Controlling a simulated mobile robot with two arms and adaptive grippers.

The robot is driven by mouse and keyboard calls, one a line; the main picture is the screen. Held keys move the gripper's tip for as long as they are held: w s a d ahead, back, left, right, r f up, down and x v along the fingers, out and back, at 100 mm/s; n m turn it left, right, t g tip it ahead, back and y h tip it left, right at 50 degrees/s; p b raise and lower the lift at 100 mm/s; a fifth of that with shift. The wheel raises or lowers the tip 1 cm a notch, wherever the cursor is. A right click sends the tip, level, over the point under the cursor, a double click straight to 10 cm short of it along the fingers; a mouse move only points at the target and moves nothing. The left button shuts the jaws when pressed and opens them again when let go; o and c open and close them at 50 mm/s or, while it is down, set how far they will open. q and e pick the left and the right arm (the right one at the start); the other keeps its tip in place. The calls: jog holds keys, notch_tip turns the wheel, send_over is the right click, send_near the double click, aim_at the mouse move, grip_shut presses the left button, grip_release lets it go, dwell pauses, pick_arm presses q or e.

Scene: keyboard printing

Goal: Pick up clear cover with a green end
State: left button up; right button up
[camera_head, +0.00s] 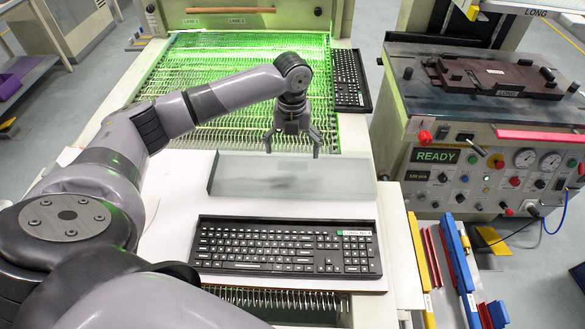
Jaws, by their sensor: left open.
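The clear cover (330,183) is a long translucent panel with a greenish tint, lying on the white board behind the front keyboard. I cannot make out clearly which end is green. My left gripper (292,148) is open, pointing down over the back edge of the cover near its middle. Its fingers hold nothing. Whether the fingertips touch the cover cannot be told. My right gripper does not show.
A black keyboard (285,247) lies in front of the cover, and another (349,80) lies at the back right. A green-lit wire rack (180,85) is behind. A control machine (480,175) stands at right, with coloured bars (458,260) below it.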

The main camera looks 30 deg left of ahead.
aim_at(292, 163)
pick_arm(q)
jog(key=f, duration=0.1)
jog(key=f+p, duration=0.1)
jog(key=f, duration=0.2)
jog(key=shift+s+d+f, duration=0.1)
jog(key=shift+s+d, duration=0.15)
jog(key=shift+s, duration=0.05)
jog(key=shift+f, duration=0.55)
jog(key=shift+c, duration=0.6)
jog(key=c, duration=1.2)
jog(key=shift+r, duration=0.1)
jog(key=shift+c, duration=0.2)
notch_tip(292, 163, up, 20)
jog(key=b, duration=0.1)
jog(key=shift+b, duration=0.35)
